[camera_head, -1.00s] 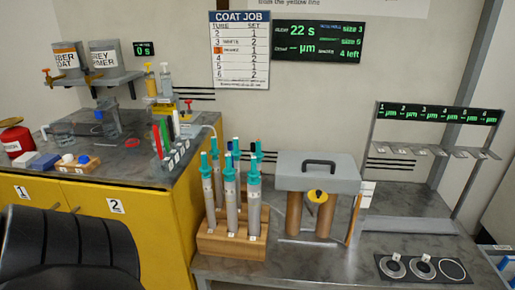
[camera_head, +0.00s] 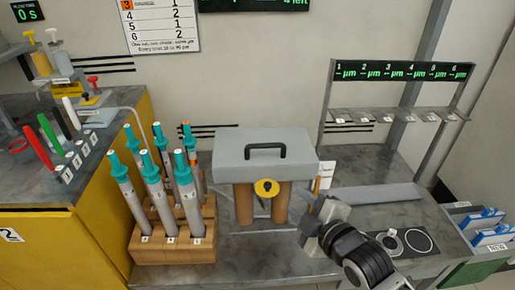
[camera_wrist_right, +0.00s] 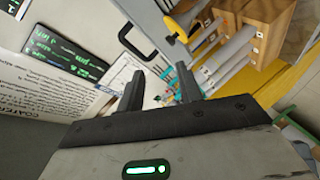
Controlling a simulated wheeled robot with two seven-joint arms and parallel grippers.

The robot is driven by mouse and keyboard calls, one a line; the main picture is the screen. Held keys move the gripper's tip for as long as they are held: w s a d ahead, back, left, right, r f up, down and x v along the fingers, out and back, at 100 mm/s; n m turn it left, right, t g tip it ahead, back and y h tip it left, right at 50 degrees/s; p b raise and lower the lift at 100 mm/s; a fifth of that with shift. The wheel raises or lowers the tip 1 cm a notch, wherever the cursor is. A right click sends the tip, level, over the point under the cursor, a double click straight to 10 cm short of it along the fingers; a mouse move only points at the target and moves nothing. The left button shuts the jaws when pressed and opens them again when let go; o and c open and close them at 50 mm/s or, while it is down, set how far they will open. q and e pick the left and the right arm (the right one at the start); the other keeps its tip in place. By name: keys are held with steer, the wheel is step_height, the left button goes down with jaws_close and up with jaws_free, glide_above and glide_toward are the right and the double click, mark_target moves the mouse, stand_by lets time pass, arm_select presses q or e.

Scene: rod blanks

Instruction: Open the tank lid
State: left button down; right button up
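The tank (camera_head: 262,200) stands on the grey bench, with brown cylinders below a grey lid (camera_head: 225,165). The lid is down and level. A black handle (camera_head: 251,151) rises from its top, and a yellow knob (camera_head: 266,187) is on the front. My right gripper (camera_head: 318,222) is at the right, in front of the tank and apart from the lid. In the right wrist view its two fingers (camera_wrist_right: 158,88) are spread with nothing between them. The handle (camera_wrist_right: 131,42) also shows there, beyond the fingers. My left gripper is out of view.
A wooden rack (camera_head: 172,250) with several teal-capped tubes stands close left of the tank. A stand with numbered displays (camera_head: 400,71) is at the back right. A black pad with rings (camera_head: 405,243) lies near my right arm. The yellow cabinet (camera_head: 80,235) is at the left.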

mark_target(266, 147)
steer(key=w+r+n+t, duration=0.1)
steer(key=w+r+n, duration=0.3)
steer(key=w+n, duration=0.1)
steer(key=shift+y, duration=0.3)
steer(key=b+x, duration=0.2)
steer(key=x, duration=1.3)
steer(key=shift+w+a, duration=0.2)
steer(key=shift+w, duration=0.15)
jaws_close()
